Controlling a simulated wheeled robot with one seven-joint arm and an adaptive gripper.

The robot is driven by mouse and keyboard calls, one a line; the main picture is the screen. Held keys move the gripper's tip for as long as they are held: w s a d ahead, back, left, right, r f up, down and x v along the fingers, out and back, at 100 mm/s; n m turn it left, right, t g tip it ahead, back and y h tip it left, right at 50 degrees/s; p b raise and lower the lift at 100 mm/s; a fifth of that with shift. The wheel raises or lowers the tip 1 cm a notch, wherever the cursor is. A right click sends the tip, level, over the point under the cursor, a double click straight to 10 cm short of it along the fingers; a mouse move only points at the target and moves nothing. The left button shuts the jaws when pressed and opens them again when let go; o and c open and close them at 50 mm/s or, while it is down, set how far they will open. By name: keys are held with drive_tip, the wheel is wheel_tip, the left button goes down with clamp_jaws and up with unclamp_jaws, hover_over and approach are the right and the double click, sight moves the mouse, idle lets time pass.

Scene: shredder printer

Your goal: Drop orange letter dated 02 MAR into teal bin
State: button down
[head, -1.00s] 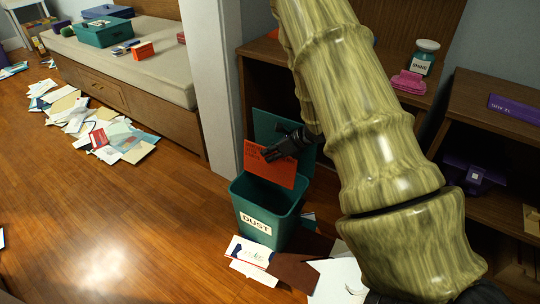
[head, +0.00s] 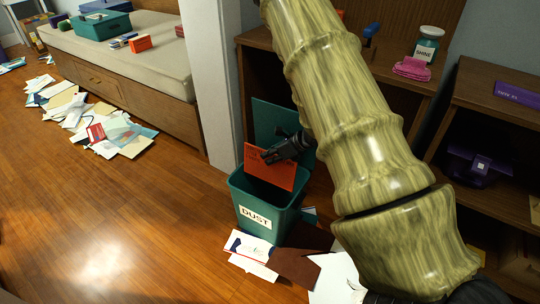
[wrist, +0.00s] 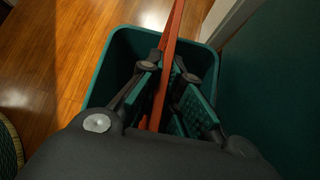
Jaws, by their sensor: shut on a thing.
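The orange letter (head: 268,168) is held upright at the mouth of the teal bin (head: 265,217), which has a white DUST label on its front. The letter's lower edge is inside the bin's opening, and its upper part stands above the rim. My gripper (head: 268,156) is shut on the letter's upper part, above the bin. In the wrist view the letter (wrist: 172,45) shows edge-on between the finger pads of my gripper (wrist: 168,85), over the bin's rim (wrist: 118,40). The date on the letter is too small to read.
Papers (head: 250,247) lie on the floor in front of the bin. Wooden shelves (head: 480,120) are at the right, and a white post (head: 212,80) is left of the bin.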

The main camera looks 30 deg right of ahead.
sight(270, 172)
wheel_tip(270, 172, down, 16)
drive_tip(key=b, duration=0.8)
idle(0.8)
drive_tip(key=shift+f+b, duration=0.8)
drive_tip(key=shift+f, duration=0.45)
idle(0.4)
drive_tip(key=c, duration=1.5)
unclamp_jaws()
drive_tip(key=shift+r, duration=0.15)
wheel_tip(270, 172, up, 10)
drive_tip(key=shift+f, duration=0.1)
